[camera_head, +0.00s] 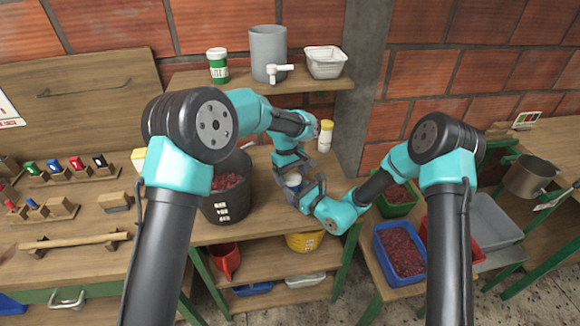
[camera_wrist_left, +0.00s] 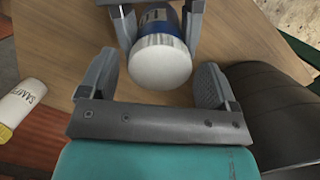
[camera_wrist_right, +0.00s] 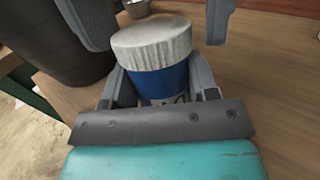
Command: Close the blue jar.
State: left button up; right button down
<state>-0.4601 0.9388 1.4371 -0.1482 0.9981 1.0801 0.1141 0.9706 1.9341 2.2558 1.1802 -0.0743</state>
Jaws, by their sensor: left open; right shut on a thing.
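The blue jar (camera_wrist_right: 165,82) has a white ribbed lid (camera_wrist_right: 152,43) on its top. I cannot tell how tightly the lid sits. My right gripper (camera_wrist_right: 158,72) is shut on the jar's blue body from its sides. My left gripper (camera_wrist_left: 156,68) is open, with its fingers on either side of the lid and gaps between them and it. The left wrist view shows the lid (camera_wrist_left: 160,62) end-on between these fingers. In the head view the jar (camera_head: 293,181) is small and partly hidden by both grippers, over the middle table.
A black bucket (camera_head: 232,207) of red berries stands left of the jar. A white bottle with a yellow cap (camera_head: 325,136) stands behind it. A shelf (camera_head: 200,78) with containers is above. A blue crate (camera_head: 398,262) and green crate (camera_head: 399,207) are at the right.

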pick_arm(q)
jog(key=shift+f, duration=0.2)
jog(key=c, duration=0.9)
jog(key=m, duration=0.4)
jog(key=shift+c, duration=0.2)
jog(key=m, duration=0.3)
jog(key=shift+m, duration=0.4)
jog(key=m, duration=0.3)
jog(key=shift+m, duration=0.4)
jog(key=m, duration=0.3)
jog(key=shift+m, duration=0.4)
jog(key=o, duration=1.1)
